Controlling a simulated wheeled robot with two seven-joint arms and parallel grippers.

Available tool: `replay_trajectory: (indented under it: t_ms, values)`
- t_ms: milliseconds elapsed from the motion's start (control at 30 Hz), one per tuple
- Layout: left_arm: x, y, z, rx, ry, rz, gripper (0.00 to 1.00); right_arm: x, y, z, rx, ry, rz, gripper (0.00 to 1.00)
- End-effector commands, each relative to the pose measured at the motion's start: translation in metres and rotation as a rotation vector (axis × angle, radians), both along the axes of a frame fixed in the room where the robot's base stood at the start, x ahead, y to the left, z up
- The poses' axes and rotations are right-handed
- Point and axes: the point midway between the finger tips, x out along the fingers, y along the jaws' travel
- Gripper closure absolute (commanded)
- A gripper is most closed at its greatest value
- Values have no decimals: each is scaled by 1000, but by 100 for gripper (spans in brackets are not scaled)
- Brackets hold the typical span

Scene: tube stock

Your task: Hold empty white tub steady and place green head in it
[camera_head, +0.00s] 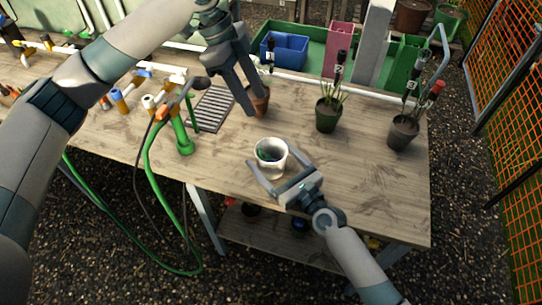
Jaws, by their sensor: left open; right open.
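The white tub (271,168) stands upright near the front edge of the wooden table. Something small, dark and green shows inside it; I cannot tell whether this is the green head. My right gripper (269,154) is open, with its fingers on either side of the tub; I cannot tell whether they touch it. My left gripper (254,104) is open and points down behind the tub, at a terracotta pot (261,104), which it partly hides. I see nothing held in it.
A slatted grey rack (212,108), a green hose (150,160) and pipe fittings lie left. The table (370,195) is clear at front right.

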Motion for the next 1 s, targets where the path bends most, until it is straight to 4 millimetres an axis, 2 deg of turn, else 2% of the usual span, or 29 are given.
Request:
replay_trajectory:
  t_ms: [167, 700, 1000]
  values:
    - [0, 0, 0, 0, 0, 0, 58, -15, -11, -1, 1, 2, -1, 15]
    - [0, 0, 0, 0, 0, 0, 58, -84, -61, -1, -2, 1, 2, 15]
    - [0, 0, 0, 0, 0, 0, 58, -94, -68, 0, 0, 0, 0, 15]
